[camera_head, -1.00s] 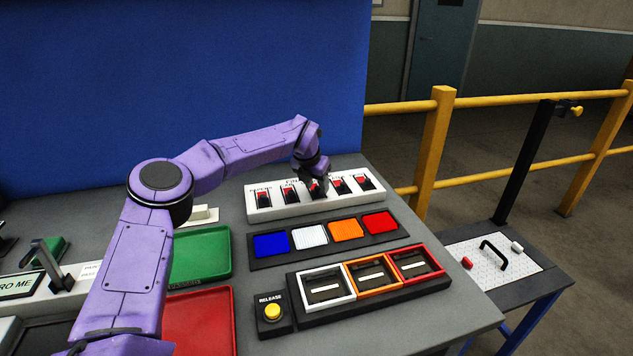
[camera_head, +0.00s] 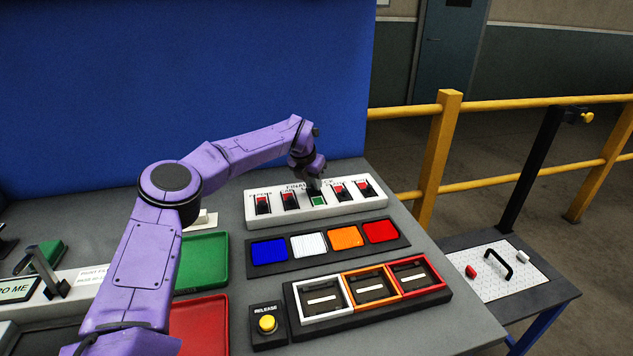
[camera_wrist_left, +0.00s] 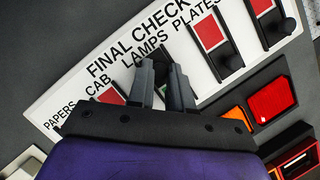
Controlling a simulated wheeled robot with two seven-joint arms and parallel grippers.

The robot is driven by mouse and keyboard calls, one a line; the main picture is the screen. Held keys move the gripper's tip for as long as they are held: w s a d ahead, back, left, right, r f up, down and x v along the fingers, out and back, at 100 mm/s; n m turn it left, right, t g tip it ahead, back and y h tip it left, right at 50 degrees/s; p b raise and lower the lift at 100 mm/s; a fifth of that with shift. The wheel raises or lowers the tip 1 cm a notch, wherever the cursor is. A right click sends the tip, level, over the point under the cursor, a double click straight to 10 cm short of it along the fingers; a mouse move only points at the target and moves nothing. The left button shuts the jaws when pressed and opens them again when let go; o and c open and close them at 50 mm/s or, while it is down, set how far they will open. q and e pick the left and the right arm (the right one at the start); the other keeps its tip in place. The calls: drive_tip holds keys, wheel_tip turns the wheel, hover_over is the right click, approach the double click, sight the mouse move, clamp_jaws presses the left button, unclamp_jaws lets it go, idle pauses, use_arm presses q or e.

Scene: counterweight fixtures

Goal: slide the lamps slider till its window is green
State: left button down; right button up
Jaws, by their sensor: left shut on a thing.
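The white FINAL CHECK panel (camera_head: 312,212) stands at the back of the grey bench with several sliders in a row. The lamps slider is the middle one; its window (camera_head: 319,202) shows green. My left gripper (camera_head: 314,186) is at the top of the lamps slider, shut on its knob, which the fingers hide. The other sliders' windows, such as papers (camera_head: 262,204) and plates (camera_head: 341,191), show red. My right gripper is not in view.
In front of the panel lies a strip of blue, white, orange and red tiles (camera_head: 326,258). Nearer are framed bays (camera_head: 370,309) and a yellow RELEASE button (camera_head: 267,323). Green (camera_head: 222,262) and red (camera_head: 218,325) trays lie left. A blue board rises behind.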

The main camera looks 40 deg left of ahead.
use_arm(q)
drive_tip(key=c, duration=1.1)
unclamp_jaws()
drive_tip(key=shift+a+r, duration=0.1)
drive_tip(key=shift+a, duration=0.05)
drive_tip(key=shift+c, duration=0.2)
drive_tip(key=shift+o, duration=0.6)
drive_tip(key=shift+w, duration=0.1)
drive_tip(key=b+v, duration=0.2)
drive_tip(key=v, duration=0.8)
drive_tip(key=shift+r, duration=0.1)
